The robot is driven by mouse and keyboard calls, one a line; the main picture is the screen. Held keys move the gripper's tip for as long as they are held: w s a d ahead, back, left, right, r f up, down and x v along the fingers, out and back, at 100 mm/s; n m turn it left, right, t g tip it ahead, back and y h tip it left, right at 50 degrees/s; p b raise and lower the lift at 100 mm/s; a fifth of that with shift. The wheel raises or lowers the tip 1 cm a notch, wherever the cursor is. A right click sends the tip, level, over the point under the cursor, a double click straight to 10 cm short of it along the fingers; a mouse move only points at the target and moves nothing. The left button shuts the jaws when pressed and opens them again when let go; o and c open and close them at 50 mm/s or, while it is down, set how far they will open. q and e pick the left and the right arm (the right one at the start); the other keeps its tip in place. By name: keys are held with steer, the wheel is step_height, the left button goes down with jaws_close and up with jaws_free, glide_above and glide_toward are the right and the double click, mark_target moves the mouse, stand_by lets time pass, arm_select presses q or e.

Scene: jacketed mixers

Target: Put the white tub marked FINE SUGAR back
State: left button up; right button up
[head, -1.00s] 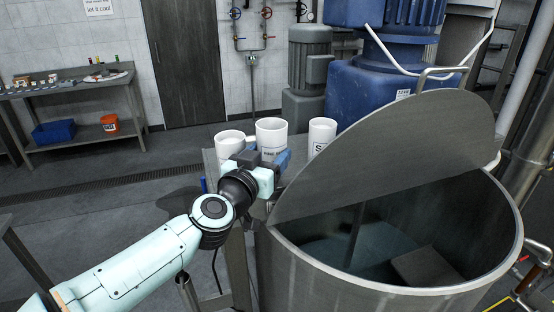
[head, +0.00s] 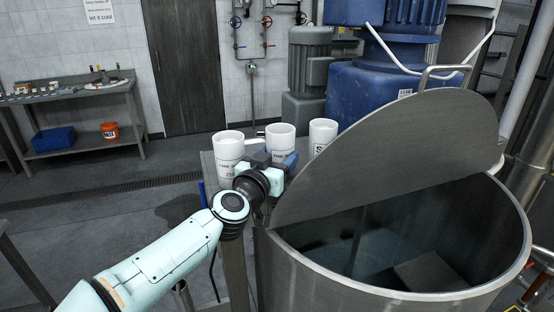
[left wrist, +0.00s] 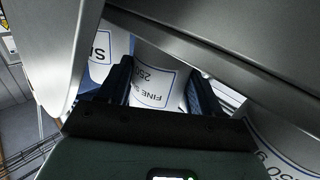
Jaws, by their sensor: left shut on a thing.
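The white tub marked FINE SUGAR (head: 281,134) is the middle one of three white tubs, above a small metal stand (head: 207,160). My left gripper (head: 275,158) is shut on it from the near side. In the left wrist view the tub (left wrist: 157,75) is between the two fingers, its printed label facing the camera. The gripper hides its base in the head view, so I cannot tell whether it rests on the stand. My right gripper is not in view.
A white tub marked CANE SU... (head: 229,148) stands to the left, another white tub (head: 323,131) to the right, both close. The steel vessel (head: 300,285) with its raised lid (head: 410,145) is right of my arm. A blue motor unit (head: 370,95) stands behind.

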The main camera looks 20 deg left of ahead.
arm_select(q)
steer(key=o, duration=1.2)
steer(key=shift+s, duration=0.1)
steer(key=shift+o, duration=0.5)
steer(key=shift+s, duration=0.1)
steer(key=shift+f, duration=0.1)
steer(key=shift+f, duration=0.1)
steer(key=s+a, duration=0.1)
steer(key=s, duration=1.2)
steer(key=shift+a+r+p, duration=0.25)
steer(key=shift+p, duration=0.05)
steer(key=shift+s, duration=0.1)
